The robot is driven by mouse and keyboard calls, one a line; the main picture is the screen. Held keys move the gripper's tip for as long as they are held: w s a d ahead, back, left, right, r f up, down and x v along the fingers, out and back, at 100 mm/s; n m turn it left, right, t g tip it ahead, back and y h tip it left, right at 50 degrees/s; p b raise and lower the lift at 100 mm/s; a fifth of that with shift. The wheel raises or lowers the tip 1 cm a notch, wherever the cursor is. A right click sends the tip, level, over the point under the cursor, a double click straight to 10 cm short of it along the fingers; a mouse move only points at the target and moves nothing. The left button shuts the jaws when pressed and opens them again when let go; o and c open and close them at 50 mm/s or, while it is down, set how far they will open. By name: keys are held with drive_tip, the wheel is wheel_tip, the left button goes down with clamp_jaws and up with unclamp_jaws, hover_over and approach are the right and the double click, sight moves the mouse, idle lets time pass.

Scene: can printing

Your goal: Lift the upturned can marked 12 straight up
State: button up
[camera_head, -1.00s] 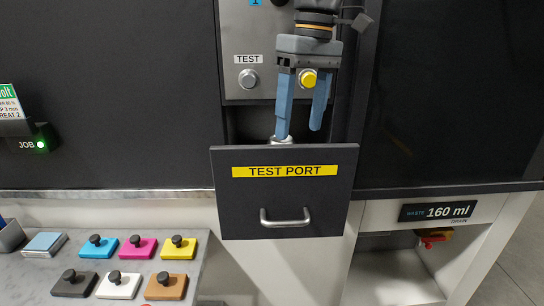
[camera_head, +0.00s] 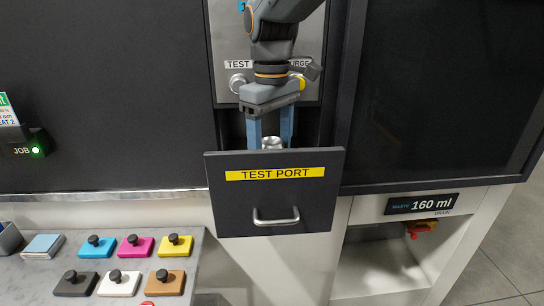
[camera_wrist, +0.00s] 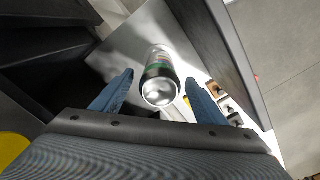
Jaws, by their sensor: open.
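The can (camera_head: 272,143) stands in the open test port drawer (camera_head: 240,205), its silver end just above the drawer front. In the wrist view the can (camera_wrist: 160,80) shows a bare silver end, with a dark and green band on its side. No number 12 can be read. My gripper (camera_head: 270,134) points down over the drawer, with one blue finger on each side of the can. In the wrist view my gripper (camera_wrist: 159,78) is open, with gaps between the can and both fingers. The drawer front hides the fingertips and the can's lower part in the head view.
Above the drawer are a grey test button (camera_head: 238,82) and a yellow button (camera_head: 298,84), partly behind my arm. The drawer has a handle (camera_head: 276,217). Coloured blocks with knobs (camera_head: 133,245) stand on the left counter. A waste display (camera_head: 421,203) reads 160 ml.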

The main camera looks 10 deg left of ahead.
drive_tip(key=shift+f, duration=0.1)
drive_tip(key=shift+c, duration=0.5)
drive_tip(key=c, duration=1)
drive_tip(key=shift+c, duration=0.2)
wheel_tip(320, 180, up, 9)
drive_tip(key=b, duration=0.3)
drive_tip(key=shift+r, duration=0.55)
drive_tip(key=shift+p, duration=0.3)
